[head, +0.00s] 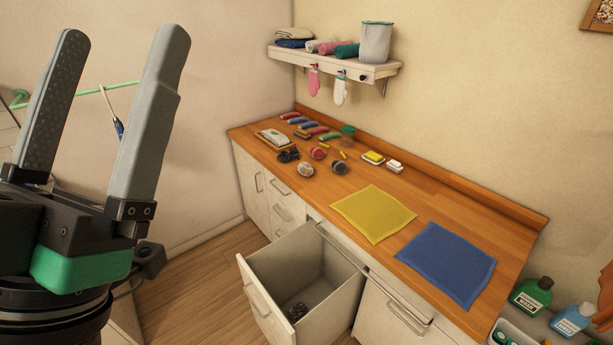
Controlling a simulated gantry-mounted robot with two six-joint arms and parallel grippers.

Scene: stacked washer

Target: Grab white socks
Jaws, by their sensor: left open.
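A white sock-like item (340,92) with a dark mark hangs from a hook under the wall shelf, beside a pink one (314,82). Several small rolled bundles lie on the wooden counter, and one pale bundle (306,169) among them may be rolled white socks; it is too small to be sure. My left gripper (122,42) is large in the left foreground, open and empty, its fingers pointing up. It is well apart from the shelf and counter. My right gripper is not in view.
The counter (345,182) holds a yellow cloth (373,214) and a blue cloth (446,264). A drawer (262,300) stands open below, with a dark item (297,312) inside. Bottles (531,294) stand at lower right. The shelf (330,62) carries towels and a bin (376,42).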

